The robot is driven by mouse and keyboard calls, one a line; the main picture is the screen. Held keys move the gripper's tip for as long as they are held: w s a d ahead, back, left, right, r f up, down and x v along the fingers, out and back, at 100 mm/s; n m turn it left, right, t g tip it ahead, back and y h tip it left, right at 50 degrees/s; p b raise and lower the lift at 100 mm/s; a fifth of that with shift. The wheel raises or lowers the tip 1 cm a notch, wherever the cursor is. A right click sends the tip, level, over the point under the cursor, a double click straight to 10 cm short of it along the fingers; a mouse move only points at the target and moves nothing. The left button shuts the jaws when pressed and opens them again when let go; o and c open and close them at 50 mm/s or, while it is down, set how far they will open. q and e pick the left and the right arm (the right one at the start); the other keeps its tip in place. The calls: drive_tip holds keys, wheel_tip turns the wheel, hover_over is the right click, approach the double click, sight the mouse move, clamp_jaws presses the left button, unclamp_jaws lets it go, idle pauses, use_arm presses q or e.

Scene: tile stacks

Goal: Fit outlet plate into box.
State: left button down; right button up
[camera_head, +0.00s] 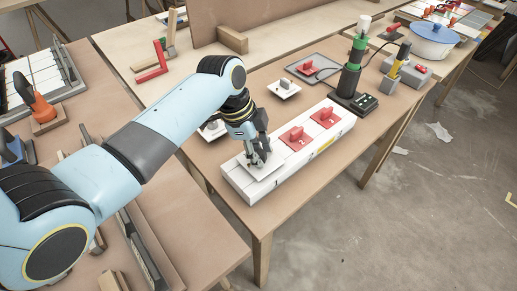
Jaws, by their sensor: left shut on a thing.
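The long white box (310,158) lies on the brown table, slanting from lower left to upper right. Two red plates with raised handles, one nearer (295,139) and one farther (326,117), sit in its top. My left gripper (257,158) is over the box's near left end, shut on a white outlet plate (272,167). That plate is at the box's top, slightly skewed to it; I cannot tell whether it rests inside or just above. The gripper hides part of it. My right gripper is not in view.
A white plate with a grey knob (284,89) lies behind the box, and another (212,131) lies partly behind my arm. A green and black tool (354,70) stands on a black base beyond the box's far end. A grey tray (318,73) holds a red-handled piece.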

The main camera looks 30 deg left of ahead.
use_arm(q)
drive_tip(key=shift+f, duration=0.3)
drive_tip(key=c, duration=0.9)
unclamp_jaws()
drive_tip(key=shift+r, duration=0.1)
drive_tip(key=p+v, duration=0.6)
